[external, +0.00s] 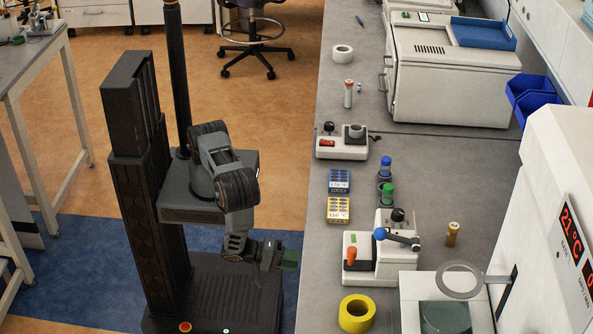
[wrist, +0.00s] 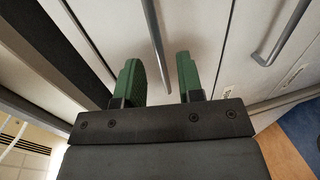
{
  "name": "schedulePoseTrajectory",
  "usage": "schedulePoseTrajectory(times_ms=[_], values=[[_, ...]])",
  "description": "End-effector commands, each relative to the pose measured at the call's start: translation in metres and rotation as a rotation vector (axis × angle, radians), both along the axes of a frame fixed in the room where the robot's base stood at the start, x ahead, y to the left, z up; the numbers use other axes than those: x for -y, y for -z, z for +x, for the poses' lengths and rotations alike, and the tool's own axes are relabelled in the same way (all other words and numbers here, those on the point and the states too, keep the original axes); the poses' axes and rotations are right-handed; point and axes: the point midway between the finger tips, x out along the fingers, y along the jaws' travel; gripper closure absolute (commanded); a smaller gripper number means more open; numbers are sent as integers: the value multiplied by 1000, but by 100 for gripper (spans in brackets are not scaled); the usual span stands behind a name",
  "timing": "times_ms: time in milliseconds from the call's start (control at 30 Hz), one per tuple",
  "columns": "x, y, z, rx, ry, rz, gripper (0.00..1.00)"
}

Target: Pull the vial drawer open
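White drawer fronts (wrist: 215,40) fill much of the wrist view, with long grey bar handles. One handle (wrist: 154,40) runs down from the top edge, and its lower end shows between my fingers. Another handle (wrist: 284,35) is to the right. Small labels are on the fronts, too small to read, so I cannot tell which is the vial drawer. My gripper (wrist: 158,72) has green fingers, open and apart, with nothing held; I cannot tell the depth to the handle. In the external view my gripper (external: 286,258) is left of the bench, whose front is hidden there.
The grey bench top (external: 420,165) carries a white device with a blue knob (external: 370,262), yellow tape (external: 356,313), blue and yellow vial racks (external: 338,195) and a large white machine (external: 450,80). A side table (external: 40,60) stands at left. Floor is open beyond my base.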

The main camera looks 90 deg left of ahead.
Motion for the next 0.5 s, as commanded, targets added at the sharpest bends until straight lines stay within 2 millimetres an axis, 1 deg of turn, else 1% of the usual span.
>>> schedulePoseTrajectory(times_ms=[33, 200, 333, 500], values=[[-1, 1, 7, 1, -6, 0, 65], [-1, 5, 25, 0, -4, -1, 65], [-1, 7, 33, 1, -2, 0, 65], [-1, 8, 38, 1, 0, 0, 65]])
